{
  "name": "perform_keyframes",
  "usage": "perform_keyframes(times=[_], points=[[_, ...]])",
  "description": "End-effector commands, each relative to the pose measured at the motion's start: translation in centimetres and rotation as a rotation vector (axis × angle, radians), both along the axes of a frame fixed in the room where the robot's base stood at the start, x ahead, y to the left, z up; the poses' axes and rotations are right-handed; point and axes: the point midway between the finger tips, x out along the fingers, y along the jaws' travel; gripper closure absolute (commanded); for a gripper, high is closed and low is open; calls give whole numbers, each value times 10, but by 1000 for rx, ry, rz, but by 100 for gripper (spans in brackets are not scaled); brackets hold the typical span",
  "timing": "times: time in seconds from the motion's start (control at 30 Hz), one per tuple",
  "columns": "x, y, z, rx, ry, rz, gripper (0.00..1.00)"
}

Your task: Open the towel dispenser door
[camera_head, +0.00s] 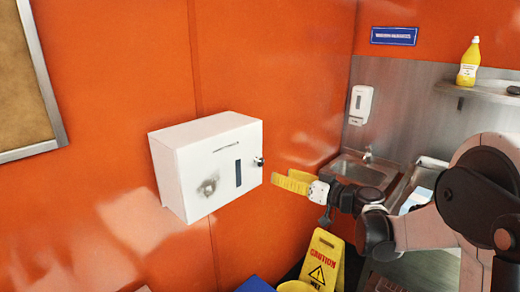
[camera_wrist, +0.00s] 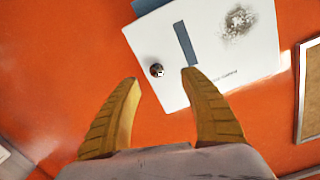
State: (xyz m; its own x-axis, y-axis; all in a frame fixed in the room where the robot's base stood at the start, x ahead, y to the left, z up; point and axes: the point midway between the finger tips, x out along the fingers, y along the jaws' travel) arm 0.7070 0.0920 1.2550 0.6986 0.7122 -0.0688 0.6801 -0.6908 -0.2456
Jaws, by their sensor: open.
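The white towel dispenser (camera_head: 205,165) is a box fixed to the orange wall. Its front door has a dark vertical window slot, a grey smudge and a small dark knob (camera_head: 259,161) near the right edge. The door looks shut. My gripper (camera_head: 277,180) has yellow fingers and is just right of the dispenser, near the knob. In the wrist view my gripper (camera_wrist: 161,79) is open and empty, its fingertips apart. There the knob (camera_wrist: 157,70) shows between and just beyond the fingertips, and the dispenser front (camera_wrist: 255,60) lies beyond the right finger. I cannot tell whether a finger touches the door.
A yellow caution sign (camera_head: 322,260) stands on the floor below my gripper. A sink (camera_head: 355,172) and a soap dispenser (camera_head: 360,105) are at the back right. A framed board (camera_head: 25,85) hangs at the left. The wall around the dispenser is clear.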

Motion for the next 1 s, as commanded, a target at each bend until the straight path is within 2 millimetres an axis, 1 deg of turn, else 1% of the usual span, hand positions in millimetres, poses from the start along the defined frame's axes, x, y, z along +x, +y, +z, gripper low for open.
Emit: perform_keyframes(times=[0.03,0.1,0.23,0.37,0.5,0.7,0.83,1.0], points=[[6,-3,5,12,-23,-2,48],[12,-6,7,25,-48,-4,48],[20,-2,7,33,-66,-4,48],[34,14,5,32,-66,-2,48],[54,34,5,32,-66,-2,48],[79,58,6,33,-65,-4,48],[87,66,6,33,-65,-4,48],[91,70,7,32,-65,-5,48]])
